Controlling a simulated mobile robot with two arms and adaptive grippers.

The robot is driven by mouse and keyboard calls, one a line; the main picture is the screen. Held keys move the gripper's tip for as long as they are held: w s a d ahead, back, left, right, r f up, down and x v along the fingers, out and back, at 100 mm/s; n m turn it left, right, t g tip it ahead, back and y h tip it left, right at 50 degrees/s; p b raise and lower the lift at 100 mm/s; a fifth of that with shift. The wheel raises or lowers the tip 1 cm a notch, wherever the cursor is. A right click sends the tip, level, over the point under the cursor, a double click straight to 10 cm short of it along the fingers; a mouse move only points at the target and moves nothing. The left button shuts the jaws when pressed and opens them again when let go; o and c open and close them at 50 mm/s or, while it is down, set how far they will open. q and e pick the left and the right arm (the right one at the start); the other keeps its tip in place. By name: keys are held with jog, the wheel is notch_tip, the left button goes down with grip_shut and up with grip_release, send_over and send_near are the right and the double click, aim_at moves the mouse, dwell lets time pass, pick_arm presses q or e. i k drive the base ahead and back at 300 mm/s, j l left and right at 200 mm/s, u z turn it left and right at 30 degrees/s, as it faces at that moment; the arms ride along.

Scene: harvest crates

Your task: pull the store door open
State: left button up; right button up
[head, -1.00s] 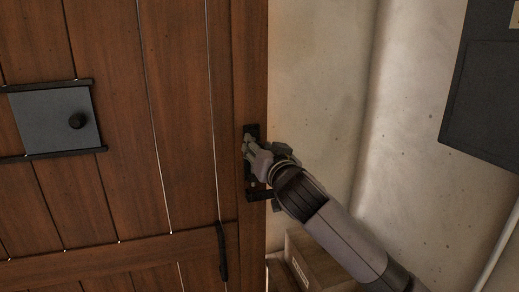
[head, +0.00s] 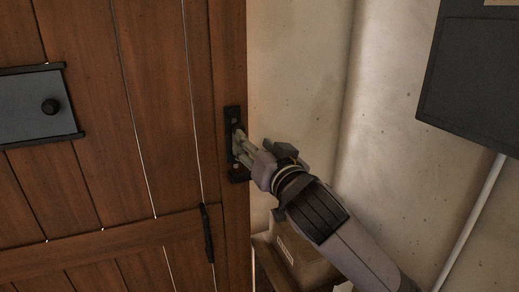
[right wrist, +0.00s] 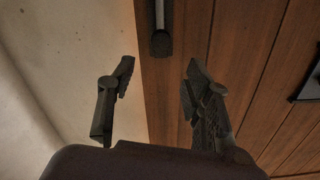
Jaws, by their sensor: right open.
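The store door (head: 168,110) is dark brown planks and fills the left of the head view. A black handle plate (head: 233,116) sits on its right edge. My right gripper (head: 241,146) is at that plate in the head view and hides part of it. In the right wrist view my right gripper (right wrist: 158,80) has its fingers spread. A dark bar, likely the handle (right wrist: 161,42), shows beyond and between the fingertips, with no finger seen touching it. My left gripper is not in view.
A grey panel with a knob (head: 35,105) is mounted on the door. A dark box (head: 475,80) hangs on the pale wall (head: 390,100) at right, with a pipe (head: 472,222) below it. A brown crate (head: 300,255) stands below my right arm.

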aim_at(143, 198)
jog(key=k+j, duration=0.7)
jog(key=k, duration=0.2)
